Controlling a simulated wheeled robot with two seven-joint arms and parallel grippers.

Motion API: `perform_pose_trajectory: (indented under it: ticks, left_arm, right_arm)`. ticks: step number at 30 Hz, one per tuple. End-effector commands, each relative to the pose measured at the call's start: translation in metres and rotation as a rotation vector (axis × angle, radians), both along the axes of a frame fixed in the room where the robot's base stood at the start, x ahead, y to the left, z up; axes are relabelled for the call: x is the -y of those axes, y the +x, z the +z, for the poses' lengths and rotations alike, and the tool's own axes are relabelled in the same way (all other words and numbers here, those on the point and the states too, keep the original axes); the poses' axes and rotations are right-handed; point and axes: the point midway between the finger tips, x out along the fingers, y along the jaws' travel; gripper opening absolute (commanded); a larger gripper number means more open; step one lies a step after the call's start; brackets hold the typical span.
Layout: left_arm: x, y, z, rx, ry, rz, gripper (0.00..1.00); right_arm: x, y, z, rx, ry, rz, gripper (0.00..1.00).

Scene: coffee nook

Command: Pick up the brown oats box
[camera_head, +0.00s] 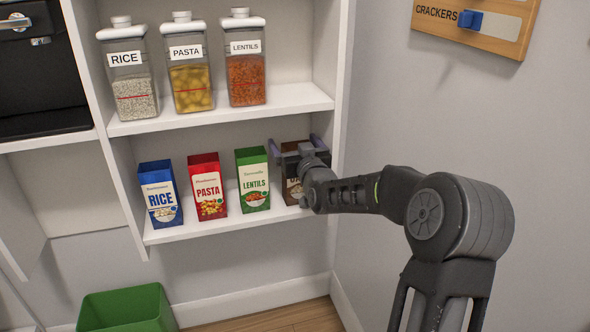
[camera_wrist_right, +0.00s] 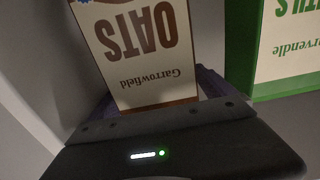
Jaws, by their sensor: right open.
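The brown oats box (camera_head: 291,192) stands at the right end of the lower shelf, largely hidden behind my right gripper and arm. In the right wrist view the oats box (camera_wrist_right: 148,52) appears upside down, its white OATS label facing the camera. My right gripper (camera_head: 295,146) is open at the box, with one purple finger on each side of it. I cannot tell whether the fingers touch the box. My left gripper is not in view.
The green lentils box (camera_head: 253,181) stands just left of the oats box, then the red pasta box (camera_head: 207,187) and blue rice box (camera_head: 160,196). The shelf's side wall (camera_head: 342,100) is close on the right. Jars stand on the upper shelf (camera_head: 220,114). A green bin (camera_head: 126,308) is below.

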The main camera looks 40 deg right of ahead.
Motion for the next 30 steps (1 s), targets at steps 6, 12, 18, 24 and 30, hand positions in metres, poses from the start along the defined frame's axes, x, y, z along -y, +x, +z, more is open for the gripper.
perform_pose_trajectory:
  ticks: [6,12,18,24,30]
  left_arm:
    - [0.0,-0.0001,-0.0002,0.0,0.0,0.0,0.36]
    - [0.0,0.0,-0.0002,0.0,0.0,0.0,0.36]
    - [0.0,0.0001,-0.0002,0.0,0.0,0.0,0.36]
    - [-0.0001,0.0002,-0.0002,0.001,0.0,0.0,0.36]
    - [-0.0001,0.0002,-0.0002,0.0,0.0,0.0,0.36]
  right_arm:
    - [0.0001,0.0001,0.0001,0.0,0.0,0.0,0.94]
    - [0.0001,0.0001,0.0002,0.0,0.0,0.0,0.94]
    - [0.0002,0.0,0.0002,0.0,0.0,0.0,0.79]
    - [0.0002,0.0,0.0002,0.0,0.0,0.0,0.63]
    - [0.0001,0.0001,0.0001,0.0,0.0,0.0,0.46]
